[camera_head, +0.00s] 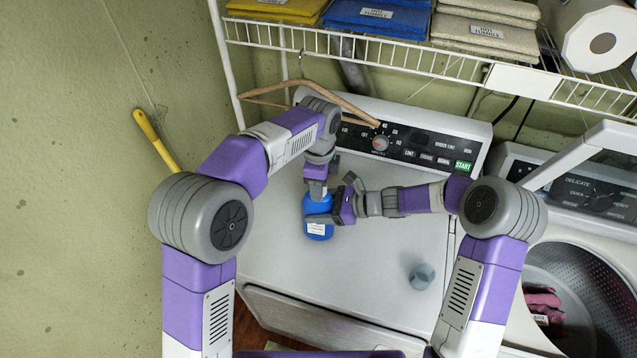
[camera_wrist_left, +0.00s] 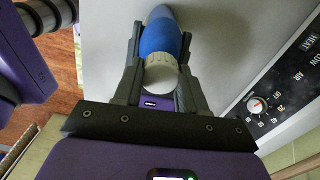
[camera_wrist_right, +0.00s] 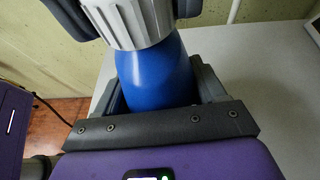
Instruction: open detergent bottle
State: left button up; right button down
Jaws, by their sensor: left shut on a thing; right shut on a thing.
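The blue detergent bottle (camera_head: 320,215) stands on top of the white dryer, with a white label on its front. Its ribbed whitish cap (camera_wrist_right: 128,18) is on the bottle, and the cap also shows in the left wrist view (camera_wrist_left: 161,74). My left gripper (camera_head: 317,184) comes from above and is shut on the cap. My right gripper (camera_head: 325,212) comes from the right side and is shut on the blue body, which fills the space between its fingers in the right wrist view (camera_wrist_right: 155,75). The grippers hide part of the bottle.
A small grey-blue cup (camera_head: 422,275) stands on the dryer top (camera_head: 380,255), right of the bottle. The dryer's control panel (camera_head: 410,143) and a wooden hanger (camera_head: 270,93) are behind. A wire shelf (camera_head: 400,62) hangs above. An open washer (camera_head: 575,290) is at right.

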pick_arm(q)
jog(key=n, duration=3)
jog(key=shift+r, duration=0.1)
jog(key=n, duration=0.9)
